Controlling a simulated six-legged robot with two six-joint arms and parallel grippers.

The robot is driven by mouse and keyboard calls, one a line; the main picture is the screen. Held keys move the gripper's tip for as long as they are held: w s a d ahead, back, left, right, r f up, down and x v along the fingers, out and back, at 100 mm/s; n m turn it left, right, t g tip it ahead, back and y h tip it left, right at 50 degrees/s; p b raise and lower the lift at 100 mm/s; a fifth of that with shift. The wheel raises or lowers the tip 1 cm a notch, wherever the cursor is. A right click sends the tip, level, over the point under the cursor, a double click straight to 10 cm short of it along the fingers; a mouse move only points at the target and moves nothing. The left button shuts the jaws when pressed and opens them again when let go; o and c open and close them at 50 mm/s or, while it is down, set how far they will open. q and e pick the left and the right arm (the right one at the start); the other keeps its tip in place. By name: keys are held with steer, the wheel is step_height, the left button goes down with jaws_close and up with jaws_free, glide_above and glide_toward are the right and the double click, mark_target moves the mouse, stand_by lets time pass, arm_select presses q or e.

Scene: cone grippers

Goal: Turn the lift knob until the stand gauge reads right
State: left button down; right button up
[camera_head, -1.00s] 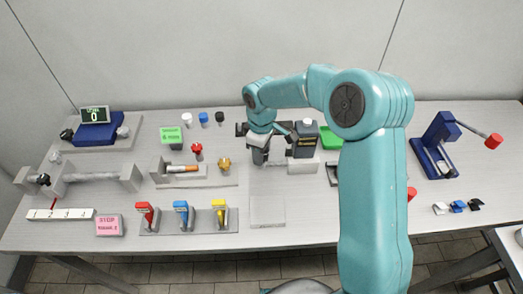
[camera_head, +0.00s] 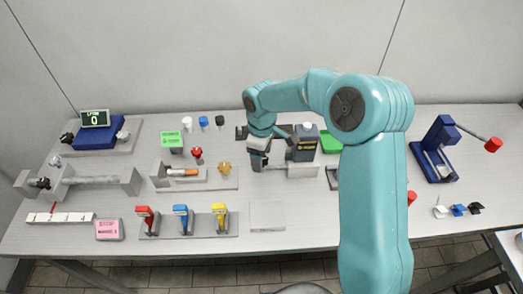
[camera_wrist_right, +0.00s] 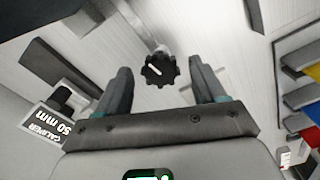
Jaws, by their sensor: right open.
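A black ribbed knob (camera_wrist_right: 160,70) with a white mark shows in the right wrist view, on a pale shaft. It lies between the two spread fingers, with a gap on each side. My right gripper (camera_head: 257,160) is open and points down over the middle of the bench in the head view, where it hides the knob. A dark box (camera_head: 304,142) stands just right of it. My left gripper is out of view.
A blue device (camera_head: 97,134) with a green display reading 0 stands at the far left. Red, blue and yellow handled pieces (camera_head: 181,215) stand at the front. A grey plate (camera_head: 267,216) lies bare in front of the gripper. A blue press (camera_head: 437,145) stands at right.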

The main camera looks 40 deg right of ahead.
step_height(320, 180, up, 16)
steer(key=shift+r, duration=0.2)
steer(key=shift+s, duration=0.1)
stand_by(0.6)
